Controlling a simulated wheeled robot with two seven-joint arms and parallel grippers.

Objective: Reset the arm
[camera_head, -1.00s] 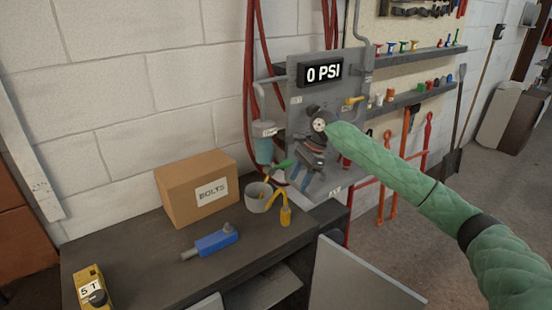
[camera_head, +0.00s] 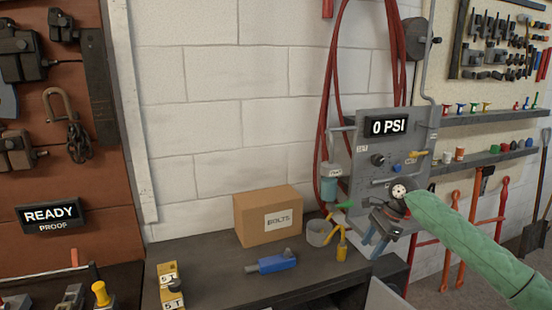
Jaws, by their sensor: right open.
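My right arm (camera_head: 470,250), in a green quilted sleeve, comes in from the lower right. My right gripper (camera_head: 374,241) hangs at its end in front of the lower part of the grey panel (camera_head: 345,178). Its two blue fingers point down, apart, with nothing seen between them. I cannot tell if it touches the panel. The panel carries a "0 PSI" display (camera_head: 388,126), a dark knob (camera_head: 377,160) and a yellow handle (camera_head: 417,154). The arm and gripper hide part of the panel's lower right. My left gripper is not in view.
The dark bench (camera_head: 215,276) holds a bolts box (camera_head: 262,222), a blue tool (camera_head: 272,263), a grey cup (camera_head: 319,233) and a yellow "5 T" block (camera_head: 170,285). A "READY PROOF" sign (camera_head: 50,215) hangs left. Red hoses (camera_head: 325,110) hang beside the panel. Shelves line the right.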

